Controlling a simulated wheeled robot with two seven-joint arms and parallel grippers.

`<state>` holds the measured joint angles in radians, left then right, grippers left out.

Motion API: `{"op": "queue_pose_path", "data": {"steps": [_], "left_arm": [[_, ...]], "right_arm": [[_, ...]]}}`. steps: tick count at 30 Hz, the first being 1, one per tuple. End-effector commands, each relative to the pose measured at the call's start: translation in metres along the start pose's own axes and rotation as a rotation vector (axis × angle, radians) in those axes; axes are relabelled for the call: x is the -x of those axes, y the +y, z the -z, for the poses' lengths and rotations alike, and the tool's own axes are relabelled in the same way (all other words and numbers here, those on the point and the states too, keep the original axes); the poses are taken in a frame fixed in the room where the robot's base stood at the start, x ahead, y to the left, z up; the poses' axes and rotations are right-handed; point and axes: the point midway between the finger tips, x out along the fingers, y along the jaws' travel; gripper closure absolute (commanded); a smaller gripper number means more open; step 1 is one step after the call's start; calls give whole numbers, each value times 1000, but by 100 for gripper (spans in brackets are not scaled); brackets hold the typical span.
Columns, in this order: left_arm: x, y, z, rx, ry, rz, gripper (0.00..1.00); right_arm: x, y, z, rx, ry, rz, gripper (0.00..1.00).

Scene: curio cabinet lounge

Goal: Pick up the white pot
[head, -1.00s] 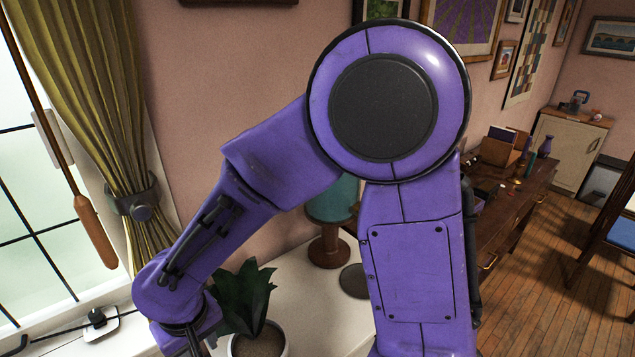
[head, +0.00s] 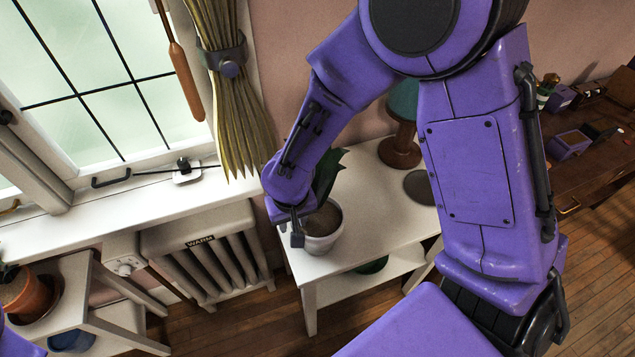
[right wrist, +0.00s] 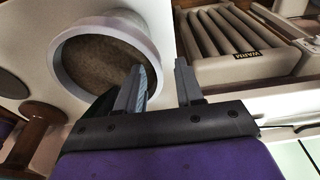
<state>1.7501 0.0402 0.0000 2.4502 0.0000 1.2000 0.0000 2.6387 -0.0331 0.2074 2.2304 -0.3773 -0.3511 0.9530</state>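The white pot (head: 323,244) stands upright at the left end of a white table (head: 375,225), with dark green leaves (head: 326,175) and brown soil in it. My right gripper (head: 297,238) points down at the pot's left side in the head view. In the right wrist view the pot (right wrist: 62,75) fills the upper left. There my right gripper (right wrist: 160,78) is open, one finger overlapping the pot's rim and soil and the other outside it. I cannot tell whether either finger touches the pot. My left gripper is not in view.
A radiator (head: 203,250) stands left of the table below the windowsill (head: 120,205). A lamp (head: 402,130) and a dark disc (head: 420,187) are farther back on the table. A terracotta pot (head: 28,292) sits on a stand at lower left. Table space right of the pot is clear.

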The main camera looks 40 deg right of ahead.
Motion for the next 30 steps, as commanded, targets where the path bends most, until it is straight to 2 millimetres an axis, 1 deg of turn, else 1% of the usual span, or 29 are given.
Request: {"op": "queue_pose_path", "data": {"steps": [5,6,8,9,30], "left_arm": [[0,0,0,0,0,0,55],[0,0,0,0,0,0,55],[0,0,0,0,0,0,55],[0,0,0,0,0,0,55],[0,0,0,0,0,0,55]], "right_arm": [[0,0,0,0,1,0,63],[0,0,0,0,1,0,76],[0,0,0,0,0,0,96],[0,0,0,0,0,0,100],[0,0,0,0,1,0,100]]}}
